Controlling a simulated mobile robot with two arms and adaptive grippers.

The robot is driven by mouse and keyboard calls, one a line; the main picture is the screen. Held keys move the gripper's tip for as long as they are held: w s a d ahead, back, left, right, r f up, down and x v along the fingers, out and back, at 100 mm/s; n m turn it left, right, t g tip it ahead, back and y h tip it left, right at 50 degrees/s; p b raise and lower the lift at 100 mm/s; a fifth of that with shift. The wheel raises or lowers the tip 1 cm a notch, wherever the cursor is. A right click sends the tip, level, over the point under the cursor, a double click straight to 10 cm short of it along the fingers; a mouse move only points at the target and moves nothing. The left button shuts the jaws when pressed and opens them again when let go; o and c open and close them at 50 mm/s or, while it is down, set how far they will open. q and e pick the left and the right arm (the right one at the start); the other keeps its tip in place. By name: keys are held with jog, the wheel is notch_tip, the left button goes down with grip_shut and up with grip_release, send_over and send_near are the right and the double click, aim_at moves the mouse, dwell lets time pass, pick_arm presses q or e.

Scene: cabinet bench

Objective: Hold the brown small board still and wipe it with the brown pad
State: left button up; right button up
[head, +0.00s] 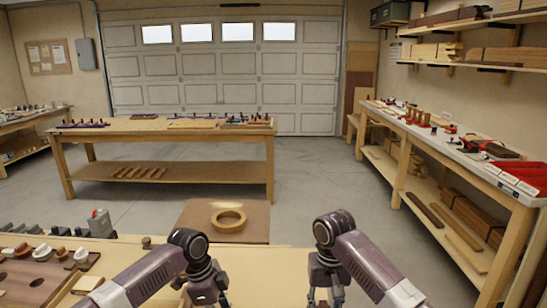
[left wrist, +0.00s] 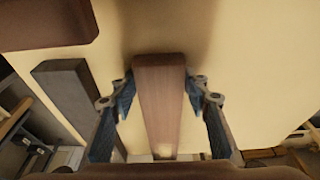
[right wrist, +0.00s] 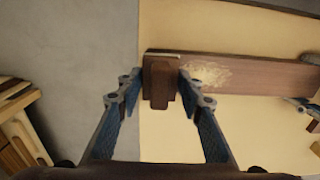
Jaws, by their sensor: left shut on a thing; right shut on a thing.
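The brown small board (left wrist: 160,95) lies flat on the pale bench top, between the two fingers of my left gripper (left wrist: 160,92), which is shut on it. It also shows in the right wrist view (right wrist: 262,77), with a pale dusty patch on its upper face. The brown pad (right wrist: 160,82) is between the fingers of my right gripper (right wrist: 160,84), which is shut on it. The pad is over the board's left end in that view, beside the dusty patch; whether it touches the board I cannot tell. In the head view, my arms hide the board and pad.
A dark grey block (left wrist: 68,95) and a brown wooden piece (left wrist: 45,22) are near the board. In the head view, a wooden ring (head: 228,219) lies on a brown panel (head: 190,215) beyond my arms. A board with knobs (head: 40,275) is at the left.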

jog(key=shift+f, duration=0.35)
dwell(0.6)
jog(key=shift+a, duration=0.15)
jog(key=shift+a, duration=1.35)
jog(key=shift+s+a+f, duration=0.1)
jog(key=shift+a, duration=1.6)
jog(key=shift+a+r, duration=0.2)
jog(key=shift+a, duration=2.45)
jog(key=shift+d+f, duration=0.15)
jog(key=shift+d, duration=1.5)
jog(key=shift+d, duration=1.45)
